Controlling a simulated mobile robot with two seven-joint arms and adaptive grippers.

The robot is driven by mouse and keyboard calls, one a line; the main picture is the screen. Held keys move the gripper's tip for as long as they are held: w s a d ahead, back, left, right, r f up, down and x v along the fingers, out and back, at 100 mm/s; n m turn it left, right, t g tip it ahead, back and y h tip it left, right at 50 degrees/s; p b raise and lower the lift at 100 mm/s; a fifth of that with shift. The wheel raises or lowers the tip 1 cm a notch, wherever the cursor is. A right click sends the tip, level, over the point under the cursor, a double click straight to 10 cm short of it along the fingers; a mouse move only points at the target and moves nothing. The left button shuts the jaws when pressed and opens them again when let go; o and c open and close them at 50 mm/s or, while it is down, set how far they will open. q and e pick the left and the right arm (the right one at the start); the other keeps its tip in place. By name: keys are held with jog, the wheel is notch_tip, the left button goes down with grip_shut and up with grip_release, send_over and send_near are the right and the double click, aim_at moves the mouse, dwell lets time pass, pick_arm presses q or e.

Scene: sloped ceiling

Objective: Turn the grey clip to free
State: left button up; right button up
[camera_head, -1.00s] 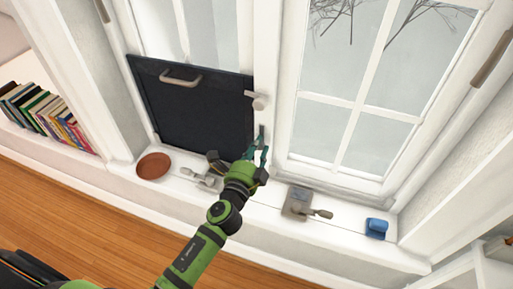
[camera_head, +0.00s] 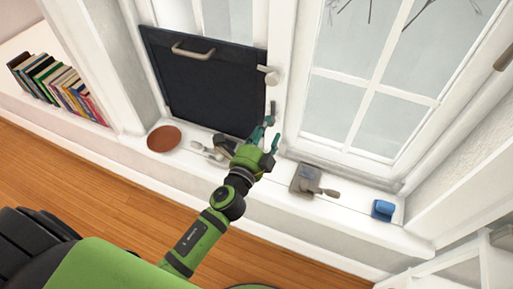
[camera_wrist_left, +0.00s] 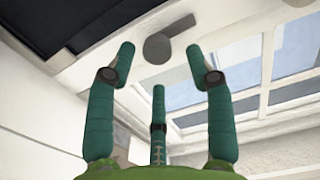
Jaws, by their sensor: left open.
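The grey clip (camera_head: 268,75) is on the white window post, at the right edge of a dark panel (camera_head: 205,85) with a grey bar handle. In the left wrist view the clip (camera_wrist_left: 163,42) shows a round end and a lever slanting to the upper right. My left gripper (camera_head: 264,130) is open and empty, below the clip in the head view, its fingers pointing up along the post. In the left wrist view the spread fingers (camera_wrist_left: 160,55) reach toward the clip with a visible gap. I cannot tell the exact distance. My right gripper is out of view.
On the sill are a brown round dish (camera_head: 164,138), a light metal fitting (camera_head: 208,151) beside my gripper, a grey block with a lever (camera_head: 306,179) and a blue object (camera_head: 383,210). Books (camera_head: 60,88) stand at the left. The window (camera_head: 375,85) is on the right.

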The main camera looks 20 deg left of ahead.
pick_arm(q)
jog(key=s, duration=0.9)
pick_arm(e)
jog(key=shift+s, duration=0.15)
pick_arm(q)
jog(key=shift+o, duration=0.2)
jog(key=shift+a+r, duration=0.1)
